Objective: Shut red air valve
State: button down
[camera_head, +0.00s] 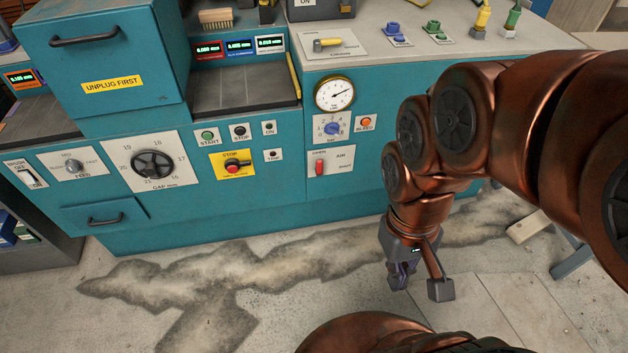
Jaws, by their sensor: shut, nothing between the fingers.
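The red air valve (320,167) is a small red lever on a white plate marked AIR, on the front of the teal machine. The lever stands upright, near the word at the plate's upper left. The SHUT marking is at the plate's lower right. My gripper (420,284) hangs pointing down, to the right of and below the valve plate, apart from it. It is shut and holds nothing. Nothing hides the valve.
Above the valve are a pressure gauge (334,94), a blue dial (332,129) and an orange BLEED button (366,123). A yellow stop panel (232,165) is to the left. My arm covers the machine's right side. The stained floor in front is clear.

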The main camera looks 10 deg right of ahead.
aim_at(318, 169)
jog(key=u, duration=0.55)
jog(key=i, duration=0.4)
jog(key=u, duration=1.15)
